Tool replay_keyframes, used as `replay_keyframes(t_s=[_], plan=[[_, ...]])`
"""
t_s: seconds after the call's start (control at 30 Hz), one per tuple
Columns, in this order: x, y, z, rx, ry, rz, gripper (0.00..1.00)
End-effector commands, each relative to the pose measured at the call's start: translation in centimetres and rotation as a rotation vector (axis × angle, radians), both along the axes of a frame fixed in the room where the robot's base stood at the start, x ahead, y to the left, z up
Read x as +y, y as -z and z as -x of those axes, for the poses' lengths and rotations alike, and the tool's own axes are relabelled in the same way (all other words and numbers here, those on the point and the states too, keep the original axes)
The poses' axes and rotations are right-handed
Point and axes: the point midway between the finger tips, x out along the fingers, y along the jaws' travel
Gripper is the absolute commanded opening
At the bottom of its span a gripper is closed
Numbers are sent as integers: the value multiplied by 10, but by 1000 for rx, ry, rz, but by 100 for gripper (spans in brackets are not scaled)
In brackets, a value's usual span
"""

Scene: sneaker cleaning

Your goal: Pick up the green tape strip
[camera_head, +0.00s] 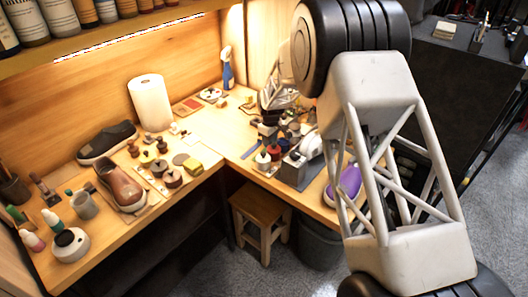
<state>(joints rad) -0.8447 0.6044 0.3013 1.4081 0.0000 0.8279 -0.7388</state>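I cannot make out a green tape strip in this view; it may be hidden or too small to tell. My gripper (268,130) appears small and partly hidden beyond my large white arm link, over the cluttered right-hand part of the wooden bench (215,140). Its fingers blend with the bottles and tools around them. I cannot tell whether they are open or shut, or whether they touch anything.
A grey box-shaped device (300,170) and a purple shoe (346,184) are near the right bench edge. A paper towel roll (151,102), brown shoe (120,184) and dark shoe (107,142) are on the left. A wooden stool (260,210) stands below.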

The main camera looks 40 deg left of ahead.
Motion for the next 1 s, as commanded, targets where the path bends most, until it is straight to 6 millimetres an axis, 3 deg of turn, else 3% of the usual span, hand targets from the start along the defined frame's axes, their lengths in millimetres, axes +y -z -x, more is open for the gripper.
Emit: replay_keyframes(t_s=[0.47,0.7,1.0], plan=[[0,0,0,0,0,0,34],[0,0,0,0,0,0,0],[0,0,0,0,0,0,0]])
